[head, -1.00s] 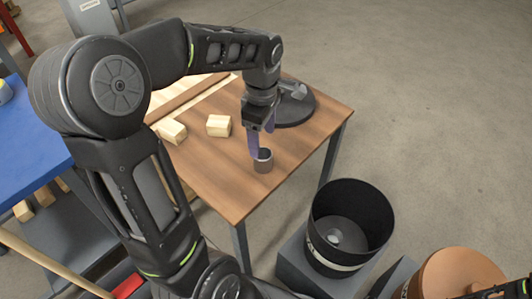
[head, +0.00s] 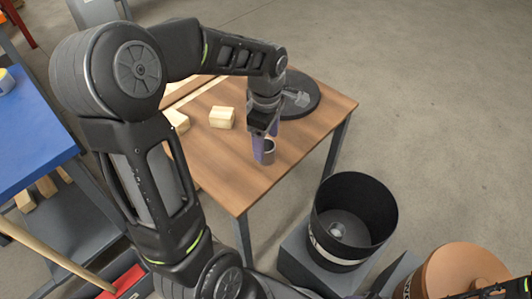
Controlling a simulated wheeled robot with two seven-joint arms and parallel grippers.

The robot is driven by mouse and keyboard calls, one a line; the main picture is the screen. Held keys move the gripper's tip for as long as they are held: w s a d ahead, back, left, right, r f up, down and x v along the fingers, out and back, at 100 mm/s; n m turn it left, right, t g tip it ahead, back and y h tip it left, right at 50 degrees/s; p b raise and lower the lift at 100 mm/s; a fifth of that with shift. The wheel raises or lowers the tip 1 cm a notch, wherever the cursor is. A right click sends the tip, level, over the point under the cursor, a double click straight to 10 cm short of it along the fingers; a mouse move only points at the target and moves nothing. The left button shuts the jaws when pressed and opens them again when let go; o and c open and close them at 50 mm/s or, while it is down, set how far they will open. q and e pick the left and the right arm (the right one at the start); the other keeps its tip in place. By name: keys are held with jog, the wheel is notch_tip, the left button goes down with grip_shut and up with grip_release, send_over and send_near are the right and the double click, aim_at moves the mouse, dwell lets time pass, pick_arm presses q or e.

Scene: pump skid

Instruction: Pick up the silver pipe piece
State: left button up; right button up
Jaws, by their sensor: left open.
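The silver pipe piece (head: 268,156) is a short, grey, hollow cylinder standing upright on the brown wooden table (head: 225,180), near its front right part. My left gripper (head: 266,141) points down over it with its purple fingers apart. One finger reaches down at the left of the pipe piece and overlaps it in the picture. The other finger is behind, near its far rim. I cannot tell whether either finger touches it. My right gripper is not clearly seen; only a dark part of my right arm shows at the bottom right edge.
Light wooden blocks (head: 222,117) lie left of the gripper. A round dark base (head: 300,94) stands behind it. A black open bin (head: 378,203) and a copper-brown drum (head: 462,269) stand right of the table. A blue table (head: 30,135) is at the left.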

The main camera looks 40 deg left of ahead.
aim_at(266, 147)
pick_arm(q)
notch_tip(266, 147, down, 3)
dwell(0.7)
grip_shut()
dwell(0.6)
jog(key=shift+r, duration=0.1)
notch_tip(266, 147, up, 10)
jog(key=p, duration=0.2)
dwell(0.8)
